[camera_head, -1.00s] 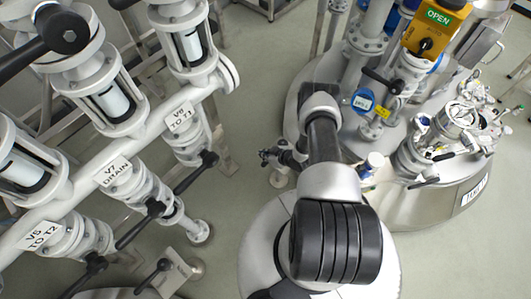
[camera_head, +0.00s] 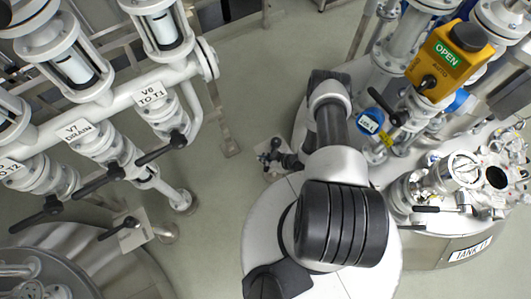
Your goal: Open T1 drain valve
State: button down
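A steel tank with a label reading "TANK" and a partly unreadable number (camera_head: 469,250) stands at the right. No valve marked as T1 drain is readable; the tank's underside is hidden. On the left pipe rack, a valve labelled "V7 DRAIN" (camera_head: 78,130) has a black lever handle, and a valve labelled "V6 TO T1" (camera_head: 151,95) sits beside it.
A yellow box reading "OPEN" (camera_head: 447,62) is atop piping at upper right. A blue round gauge (camera_head: 370,122) and a black lever stand near the tank. Another steel vessel (camera_head: 60,250) fills the lower left. Grey floor (camera_head: 225,200) is free between rack and tank.

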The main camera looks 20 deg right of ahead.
jog(key=shift+s+d+f, duration=0.15)
jog(key=shift+s+d, duration=0.1)
jog(key=shift+s, duration=0.3)
jog(key=shift+s+d+f, duration=0.1)
jog(key=shift+s+d, duration=0.15)
jog(key=shift+s, duration=0.3)
jog(key=shift+s+d+b, duration=0.3)
jog(key=shift+s+d, duration=0.2)
jog(key=shift+w+d+r, duration=0.1)
jog(key=shift+w, duration=0.05)
